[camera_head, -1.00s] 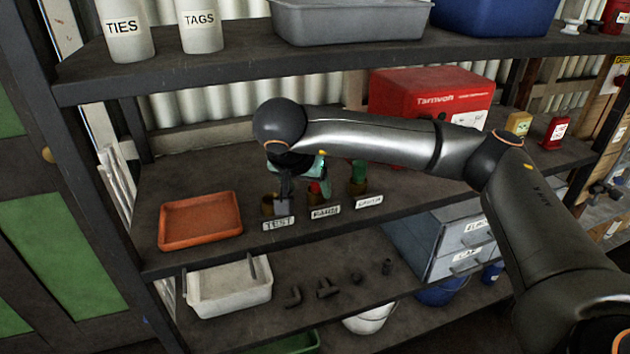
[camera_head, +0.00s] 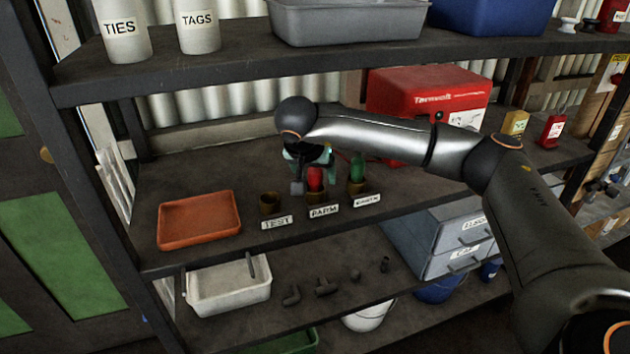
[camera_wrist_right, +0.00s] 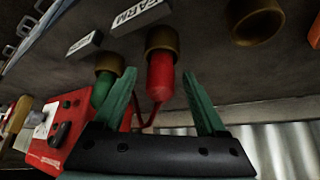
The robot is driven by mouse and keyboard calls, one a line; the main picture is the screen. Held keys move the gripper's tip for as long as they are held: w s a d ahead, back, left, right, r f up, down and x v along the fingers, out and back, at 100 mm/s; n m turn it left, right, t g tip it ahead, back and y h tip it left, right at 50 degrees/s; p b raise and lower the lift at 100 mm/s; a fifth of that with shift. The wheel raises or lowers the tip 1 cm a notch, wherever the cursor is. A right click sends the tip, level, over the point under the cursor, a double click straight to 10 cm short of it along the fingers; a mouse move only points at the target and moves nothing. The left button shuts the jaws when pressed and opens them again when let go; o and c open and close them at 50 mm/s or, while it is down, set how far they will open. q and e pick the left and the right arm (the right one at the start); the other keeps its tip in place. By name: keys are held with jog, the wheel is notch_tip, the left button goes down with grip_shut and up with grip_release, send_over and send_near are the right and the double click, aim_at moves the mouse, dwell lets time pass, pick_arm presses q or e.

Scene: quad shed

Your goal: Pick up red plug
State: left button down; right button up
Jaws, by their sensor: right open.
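The red plug (camera_head: 315,180) stands in a brass socket behind the FARM label (camera_head: 323,211) on the middle shelf. In the right wrist view the red plug (camera_wrist_right: 160,76) hangs from the brass socket (camera_wrist_right: 162,40), as that view is turned over. My right gripper (camera_head: 311,172) is at the plug. Its green fingers (camera_wrist_right: 157,80) are open, one on each side of the plug, with gaps between fingers and plug. A red cord runs from the plug's end. My left gripper is not in view.
A green plug (camera_head: 358,168) stands in the socket to the right. An empty brass socket (camera_head: 270,203) stands behind the TEST label (camera_head: 277,222). An orange tray (camera_head: 200,220) lies left. A red box (camera_head: 430,100) stands behind my arm. The upper shelf (camera_head: 250,72) overhangs.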

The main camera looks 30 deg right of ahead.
grip_shut()
dwell(0.4)
jog(key=shift+r, duration=0.1)
